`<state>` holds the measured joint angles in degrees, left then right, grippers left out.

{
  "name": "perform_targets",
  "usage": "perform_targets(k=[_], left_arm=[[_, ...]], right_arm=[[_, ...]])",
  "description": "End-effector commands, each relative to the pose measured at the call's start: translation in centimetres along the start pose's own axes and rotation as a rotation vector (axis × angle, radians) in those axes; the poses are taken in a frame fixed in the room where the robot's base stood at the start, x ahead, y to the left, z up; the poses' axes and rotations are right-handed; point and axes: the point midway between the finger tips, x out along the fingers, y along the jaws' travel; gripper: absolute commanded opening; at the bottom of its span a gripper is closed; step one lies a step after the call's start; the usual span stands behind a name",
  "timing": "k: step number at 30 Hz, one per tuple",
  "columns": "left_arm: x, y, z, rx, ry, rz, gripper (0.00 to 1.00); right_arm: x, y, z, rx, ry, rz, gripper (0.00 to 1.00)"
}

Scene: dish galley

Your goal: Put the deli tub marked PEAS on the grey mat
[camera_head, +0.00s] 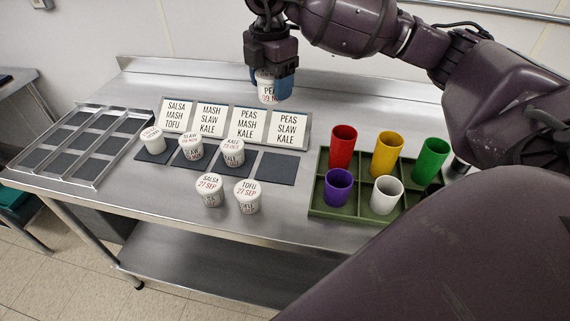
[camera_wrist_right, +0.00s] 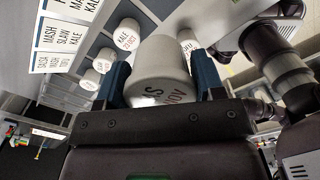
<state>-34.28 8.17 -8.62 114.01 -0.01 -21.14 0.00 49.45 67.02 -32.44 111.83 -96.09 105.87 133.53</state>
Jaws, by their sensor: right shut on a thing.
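The white deli tub marked PEAS (camera_head: 268,92) is held in my right gripper (camera_head: 273,84), above the back of the table, behind the label cards. In the right wrist view the tub (camera_wrist_right: 160,72) sits between the blue fingers, with part of its lettering showing. Several dark grey mats lie in a row in front of the cards. The rightmost grey mat (camera_head: 278,168) is bare. The other mats each bear a white tub: one with hard-to-read lettering (camera_head: 152,138), one marked SLAW (camera_head: 191,148) and one marked KALE (camera_head: 231,152). My left gripper is not in view.
Tubs marked SALSA (camera_head: 209,190) and TOFU (camera_head: 247,197) stand in front of the mats. Upright label cards (camera_head: 247,125) stand behind them. A green crate (camera_head: 315,197) with coloured cups is at the right. A metal divided tray (camera_head: 100,118) is at the left.

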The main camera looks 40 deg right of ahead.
Motion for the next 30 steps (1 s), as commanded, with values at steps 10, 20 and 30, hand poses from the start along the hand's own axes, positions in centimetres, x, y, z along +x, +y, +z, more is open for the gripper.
perform_targets(k=[10,20,30], left_arm=[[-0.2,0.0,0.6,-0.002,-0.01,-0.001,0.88],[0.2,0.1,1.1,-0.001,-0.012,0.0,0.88],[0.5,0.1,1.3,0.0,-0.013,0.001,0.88]], right_arm=[[2.3,-0.5,0.6,-0.021,0.0,-0.005,0.37],[9.5,-0.6,0.6,-0.019,0.0,-0.006,0.37],[14.2,-0.5,0.6,-0.02,-0.001,-0.002,0.37]])
